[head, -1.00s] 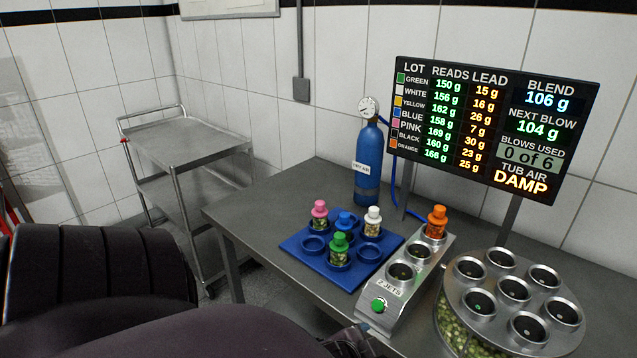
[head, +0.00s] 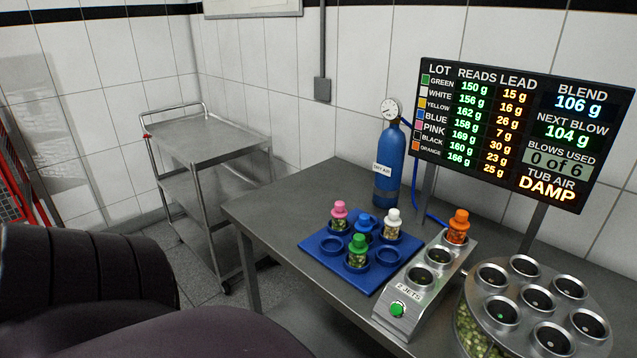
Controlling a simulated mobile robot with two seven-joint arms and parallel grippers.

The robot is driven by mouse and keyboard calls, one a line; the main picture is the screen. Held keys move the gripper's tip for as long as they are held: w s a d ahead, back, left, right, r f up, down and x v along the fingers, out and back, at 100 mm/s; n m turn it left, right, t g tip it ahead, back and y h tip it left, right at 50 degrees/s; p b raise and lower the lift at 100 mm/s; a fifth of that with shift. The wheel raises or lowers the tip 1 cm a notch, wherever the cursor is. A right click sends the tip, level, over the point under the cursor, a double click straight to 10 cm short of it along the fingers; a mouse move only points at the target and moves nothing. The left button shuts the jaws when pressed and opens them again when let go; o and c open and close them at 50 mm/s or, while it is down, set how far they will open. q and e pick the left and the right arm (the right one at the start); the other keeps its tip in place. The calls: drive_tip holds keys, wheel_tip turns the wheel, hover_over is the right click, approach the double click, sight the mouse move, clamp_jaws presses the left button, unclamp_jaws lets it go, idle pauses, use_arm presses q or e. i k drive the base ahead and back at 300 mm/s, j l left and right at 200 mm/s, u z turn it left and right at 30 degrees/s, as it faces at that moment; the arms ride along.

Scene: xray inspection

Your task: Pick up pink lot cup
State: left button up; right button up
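The pink lot cup (head: 339,214) is a small clear jar with a pink cap and green contents. It stands upright in the back left place of the blue tray (head: 322,252) on the metal table. A blue-capped cup (head: 362,226), a white-capped cup (head: 392,222) and a green-capped cup (head: 357,250) stand close by in the same tray. A dark arm link of mine fills the lower left of the head view. Neither of my grippers shows in this view.
Right of the tray is a metal jet block (head: 408,300) holding an orange-capped cup (head: 458,226). A round tub with several wells (head: 536,300) stands at right. A blue gas cylinder (head: 389,165) and display (head: 520,130) stand behind. A steel cart (head: 205,140) is at left.

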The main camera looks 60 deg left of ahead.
sight(340, 215)
drive_tip(key=j+u, duration=0.1)
drive_tip(key=u, duration=1.2)
drive_tip(key=i+j, duration=0.1)
drive_tip(key=j, duration=0.15)
drive_tip(key=j+u, duration=0.1)
drive_tip(key=j, duration=0.15)
drive_tip(key=i, duration=0.05)
